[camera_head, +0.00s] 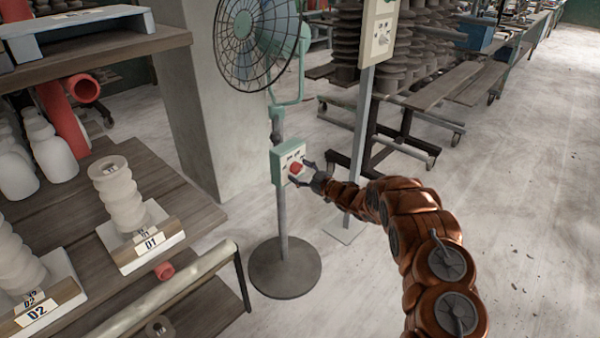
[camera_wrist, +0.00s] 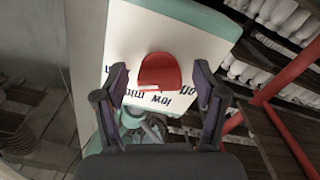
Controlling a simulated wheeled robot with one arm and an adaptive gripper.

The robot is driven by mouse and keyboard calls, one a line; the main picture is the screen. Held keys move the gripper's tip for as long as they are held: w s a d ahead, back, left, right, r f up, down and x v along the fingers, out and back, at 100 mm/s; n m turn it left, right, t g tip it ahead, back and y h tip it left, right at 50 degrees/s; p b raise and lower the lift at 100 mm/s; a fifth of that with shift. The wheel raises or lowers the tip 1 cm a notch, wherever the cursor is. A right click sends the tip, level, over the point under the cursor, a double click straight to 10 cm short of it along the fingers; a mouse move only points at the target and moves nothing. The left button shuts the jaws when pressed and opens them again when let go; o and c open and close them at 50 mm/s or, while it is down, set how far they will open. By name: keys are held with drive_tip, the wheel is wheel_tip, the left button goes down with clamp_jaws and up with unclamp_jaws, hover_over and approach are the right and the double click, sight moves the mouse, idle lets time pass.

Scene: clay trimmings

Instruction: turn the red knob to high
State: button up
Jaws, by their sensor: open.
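The red knob (camera_head: 296,168) sits on the white face of a small control box (camera_head: 279,166) on the fan's stand. In the wrist view the red knob (camera_wrist: 160,72) lies between my open fingers, with a gap showing on each side. The panel (camera_wrist: 190,35) carries black lettering; "off" and "low" can be read, other words are partly hidden. A pale mark shows on the knob's lower edge, near the lettering. My gripper (camera_head: 308,173) is open in front of the box, its fingers at either side of the knob; it also shows in the wrist view (camera_wrist: 162,98).
The fan (camera_head: 255,45) stands on a round base (camera_head: 285,267). A second post with a switch box (camera_head: 380,35) stands to the right. A wooden shelf (camera_head: 190,212) with clay pieces labelled D1 and D2 is at left.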

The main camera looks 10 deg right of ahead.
drive_tip(key=shift+s, duration=0.1)
drive_tip(key=v, duration=1.2)
idle(0.4)
